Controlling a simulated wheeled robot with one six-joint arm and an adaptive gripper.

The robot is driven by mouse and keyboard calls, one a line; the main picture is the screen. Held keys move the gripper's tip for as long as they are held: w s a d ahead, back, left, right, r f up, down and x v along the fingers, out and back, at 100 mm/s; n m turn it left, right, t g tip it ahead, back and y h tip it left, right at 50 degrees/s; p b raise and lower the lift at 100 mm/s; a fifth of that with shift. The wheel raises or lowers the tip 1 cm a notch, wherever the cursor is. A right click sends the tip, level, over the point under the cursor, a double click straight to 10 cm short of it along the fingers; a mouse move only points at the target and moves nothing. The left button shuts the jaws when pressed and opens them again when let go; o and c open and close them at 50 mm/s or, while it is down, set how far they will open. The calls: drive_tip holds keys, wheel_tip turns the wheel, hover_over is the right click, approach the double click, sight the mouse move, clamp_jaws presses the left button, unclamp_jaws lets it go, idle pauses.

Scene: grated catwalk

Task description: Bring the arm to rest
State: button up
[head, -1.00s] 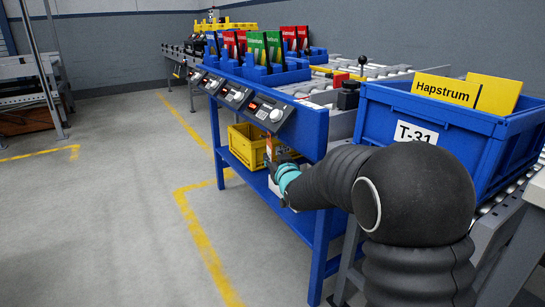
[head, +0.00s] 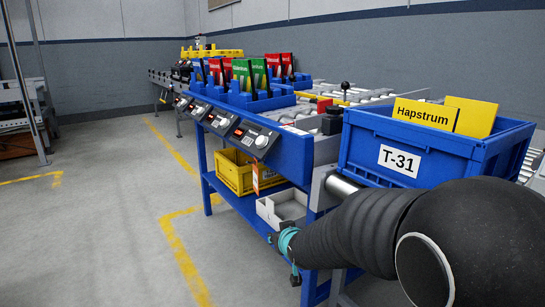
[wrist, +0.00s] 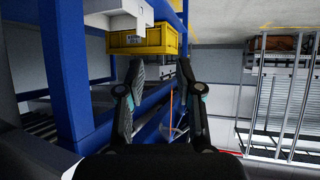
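My arm, in a black ribbed sleeve, reaches from the lower right of the head view toward the blue workbench (head: 272,160). My gripper (head: 284,258) is low beside the bench's front legs, over the floor side. In the wrist view my gripper (wrist: 161,62) has its two dark fingers spread apart, with nothing between them. The yellow bin (wrist: 140,42) shows beyond the fingertips, apart from them. In the head view the gripper is small and its fingers are hard to make out.
A blue crate (head: 380,183) marked T-31 stands on rollers at right, close to my arm. A yellow bin (head: 232,172) and a white tray (head: 284,207) sit on the bench's lower shelf. The grey floor (head: 110,220) at left is clear.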

drive_tip(key=s+d+r+m+g+h+p, duration=0.1)
drive_tip(key=s+d+g, duration=0.35)
drive_tip(key=s, duration=0.65)
drive_tip(key=s+d+r+m+g+h+p, duration=0.1)
drive_tip(key=s+d+g+h+p, duration=0.3)
drive_tip(key=s, duration=0.7)
drive_tip(key=s+d+r+m+t+y+p, duration=0.1)
drive_tip(key=s+d+r, duration=0.4)
drive_tip(key=s+r, duration=0.5)
drive_tip(key=shift+s+d+r+t+y+p, duration=0.25)
drive_tip(key=shift+s+t+y+p, duration=0.2)
drive_tip(key=shift+s+t, duration=0.5)
drive_tip(key=shift+s, duration=0.1)
